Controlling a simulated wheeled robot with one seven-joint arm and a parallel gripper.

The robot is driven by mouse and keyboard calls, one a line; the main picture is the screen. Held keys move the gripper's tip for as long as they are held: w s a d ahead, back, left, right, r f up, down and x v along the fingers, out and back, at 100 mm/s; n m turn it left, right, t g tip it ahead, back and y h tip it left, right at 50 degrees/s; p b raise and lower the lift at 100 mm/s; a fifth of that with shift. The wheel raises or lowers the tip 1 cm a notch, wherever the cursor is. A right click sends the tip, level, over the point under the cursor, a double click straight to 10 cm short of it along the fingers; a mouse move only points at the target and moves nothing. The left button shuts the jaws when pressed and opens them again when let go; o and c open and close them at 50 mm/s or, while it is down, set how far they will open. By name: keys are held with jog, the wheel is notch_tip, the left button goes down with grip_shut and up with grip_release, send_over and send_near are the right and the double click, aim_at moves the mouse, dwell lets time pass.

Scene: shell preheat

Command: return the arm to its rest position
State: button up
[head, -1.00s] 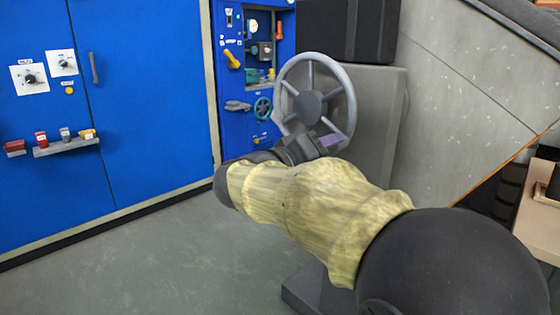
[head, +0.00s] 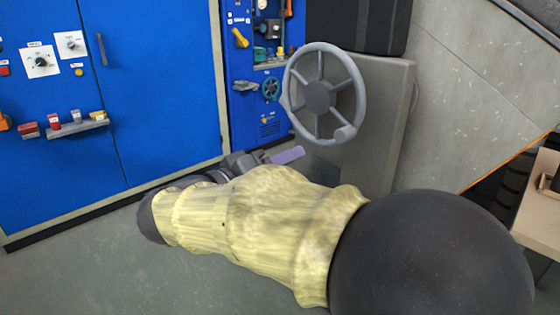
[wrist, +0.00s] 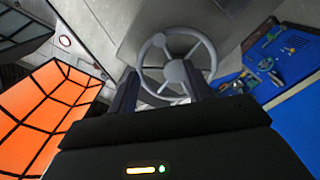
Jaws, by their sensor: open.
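My gripper (wrist: 160,92) is open in the wrist view, with its two dark fingers apart and nothing between them. A large grey spoked handwheel (head: 318,97) stands beyond the fingers, apart from them as far as I can see. The handwheel also shows in the wrist view (wrist: 174,72). In the head view my arm, in a yellowish sleeve, stretches left across the lower picture. The far end of my arm lies below and left of the handwheel. The gripper's fingers are mostly hidden there behind the sleeve.
A blue cabinet (head: 160,120) with knobs and a small shelf (head: 78,130) stands at the left. A grey housing (head: 385,120) carries the handwheel. A wooden bench (head: 540,215) is at the right edge. An orange panel (wrist: 45,115) shows in the wrist view. Grey floor (head: 80,270) is free at lower left.

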jog(key=d+f+n+g+y+p, duration=0.3)
jog(key=d+f+g+p, duration=0.25)
jog(key=d+f, duration=0.4)
jog(key=s+d+f+m+g+y+p, duration=0.45)
jog(key=s+d+f+y+p, duration=0.25)
jog(key=s+d+y+p, duration=0.25)
notch_tip(320, 180, up, 38)
jog(key=p, duration=3.7)
jog(key=shift+s+a+n+p, duration=0.2)
jog(key=shift+a+n+p, duration=0.15)
jog(key=shift+a, duration=0.1)
